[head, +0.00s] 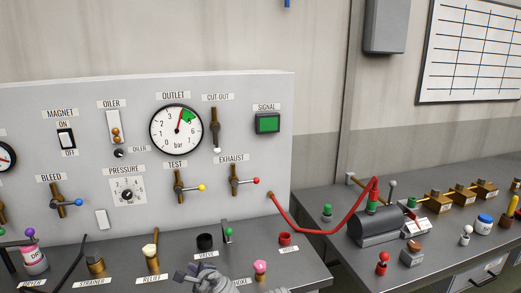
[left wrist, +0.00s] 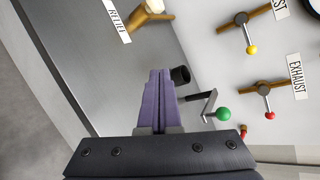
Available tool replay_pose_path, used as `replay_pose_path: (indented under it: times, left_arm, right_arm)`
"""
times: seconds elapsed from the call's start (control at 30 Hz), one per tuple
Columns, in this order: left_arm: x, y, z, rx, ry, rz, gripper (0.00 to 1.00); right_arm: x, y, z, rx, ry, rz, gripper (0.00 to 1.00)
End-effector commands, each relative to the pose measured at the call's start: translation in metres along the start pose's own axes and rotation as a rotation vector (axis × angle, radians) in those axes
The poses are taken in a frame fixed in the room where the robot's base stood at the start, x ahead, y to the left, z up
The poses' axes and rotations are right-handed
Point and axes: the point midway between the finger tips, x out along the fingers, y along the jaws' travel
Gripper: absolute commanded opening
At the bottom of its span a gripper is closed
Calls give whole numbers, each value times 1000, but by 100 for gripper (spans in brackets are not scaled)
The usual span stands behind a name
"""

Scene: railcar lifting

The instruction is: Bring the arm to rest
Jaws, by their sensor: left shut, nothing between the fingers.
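My left gripper (head: 183,274) shows at the bottom of the head view, low over the front shelf of the grey panel. In the left wrist view its purple fingers (left wrist: 158,100) are together with nothing between them. Near the fingertips in that view are a black cup-like part (left wrist: 180,75) and a crank with a green knob (left wrist: 223,114); I cannot tell whether the fingers touch either. My right gripper is in neither view.
The control panel (head: 255,90) carries a gauge (head: 176,129), a lit green signal (head: 267,124) and several levers. A red hose (head: 325,232) runs to a dark cylinder (head: 375,228) on the right bench. A pink-topped knob (head: 260,268) stands right of my gripper.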

Motion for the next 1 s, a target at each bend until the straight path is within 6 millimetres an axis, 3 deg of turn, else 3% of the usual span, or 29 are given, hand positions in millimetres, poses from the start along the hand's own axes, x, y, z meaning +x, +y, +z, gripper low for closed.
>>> replay_pose_path:
  times: [0.1, 0.2, 0.3, 0.4, 0.6, 1.0]
  left_arm:
    - [-18, 71, -37, -363, 44, 286, 0]
    - [-47, 123, -68, -617, 35, 550, 0]
    - [-82, 161, -94, -787, -6, 776, 0]
    - [-113, 185, -111, -888, -59, 950, 0]
    - [-147, 205, -124, -964, -128, 1121, 0]
    - [-150, 206, -125, -970, -136, 1136, 0]
  right_arm:
    - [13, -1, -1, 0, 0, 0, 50]
    - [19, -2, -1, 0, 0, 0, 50]
    - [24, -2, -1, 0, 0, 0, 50]
    - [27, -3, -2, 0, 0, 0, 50]
    - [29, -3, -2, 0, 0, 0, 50]
    - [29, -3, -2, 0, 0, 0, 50]
